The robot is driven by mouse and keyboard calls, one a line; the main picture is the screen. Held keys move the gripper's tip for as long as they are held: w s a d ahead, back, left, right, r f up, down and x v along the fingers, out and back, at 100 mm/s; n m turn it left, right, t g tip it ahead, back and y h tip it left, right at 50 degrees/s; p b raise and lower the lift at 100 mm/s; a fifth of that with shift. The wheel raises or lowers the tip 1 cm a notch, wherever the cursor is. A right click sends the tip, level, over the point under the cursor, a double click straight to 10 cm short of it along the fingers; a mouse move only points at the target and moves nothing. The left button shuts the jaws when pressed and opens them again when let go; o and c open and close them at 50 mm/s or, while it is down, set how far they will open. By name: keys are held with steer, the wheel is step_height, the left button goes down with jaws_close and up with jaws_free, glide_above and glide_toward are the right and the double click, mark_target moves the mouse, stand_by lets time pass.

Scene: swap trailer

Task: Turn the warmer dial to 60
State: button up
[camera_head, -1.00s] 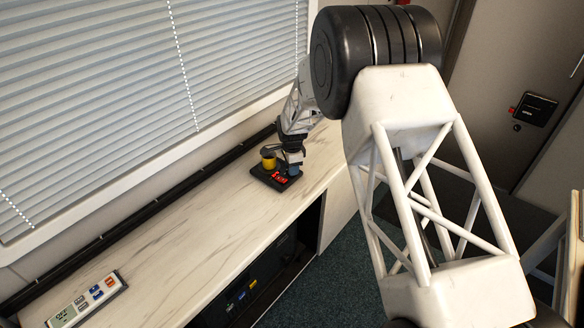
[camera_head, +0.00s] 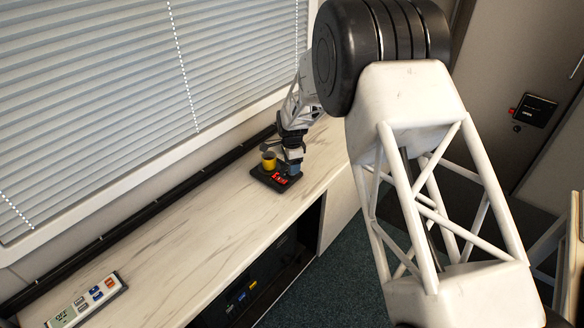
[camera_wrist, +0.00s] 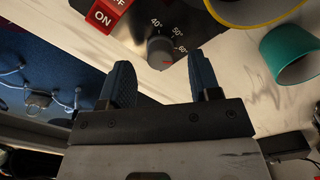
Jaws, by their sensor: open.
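The warmer (camera_head: 262,178) is a dark flat plate on the counter in the head view, with a yellow mug (camera_head: 268,163) on it. The printed 40, 50 and 60 run above and to the right of the dial, and 60 is partly hidden. My gripper (camera_wrist: 160,66) is open, with its blue fingers on either side of the dial's near edge. Contact cannot be told. In the head view my gripper (camera_head: 292,170) is over the warmer's right side.
A red ON/OFF switch (camera_wrist: 103,14) is left of the dial. A teal round object (camera_wrist: 289,54) lies to the right. A remote-like device (camera_head: 86,300) lies at the counter's near left end. The marble counter (camera_head: 200,225) between is clear; blinds (camera_head: 120,90) hang behind.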

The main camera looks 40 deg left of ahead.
steer(key=shift+r, duration=2.85)
steer(key=shift+w+d+r, duration=0.1)
steer(key=shift+d, duration=0.05)
steer(key=w+d+r+n, duration=0.1)
steer(key=d+r, duration=0.6)
steer(key=d, duration=0.4)
steer(key=w+d+r, duration=0.1)
steer(key=d+r, duration=0.6)
steer(key=d, duration=0.4)
steer(key=w+d+r+n, duration=0.1)
steer(key=d+r, duration=0.6)
steer(key=d, duration=0.3)
steer(key=s+d+r+n+t, duration=0.1)
steer(key=s+d+r, duration=0.2)
steer(key=d, duration=0.4)
steer(key=s+d+r, duration=0.3)
steer(key=d, duration=0.5)
steer(key=s+d+r+n+t, duration=0.1)
steer(key=s+d+r, duration=0.2)
steer(key=d, duration=0.4)
steer(key=s+d+f+n, duration=0.1)
steer(key=s+d, duration=0.9)
steer(key=s, duration=0.2)
steer(key=s+d+n, duration=0.1)
steer(key=s+d, duration=0.9)
steer(key=s, duration=0.3)
steer(key=shift+d+f+t, duration=0.15)
steer(key=shift+f+t, duration=0.15)
steer(key=shift+f, duration=0.1)
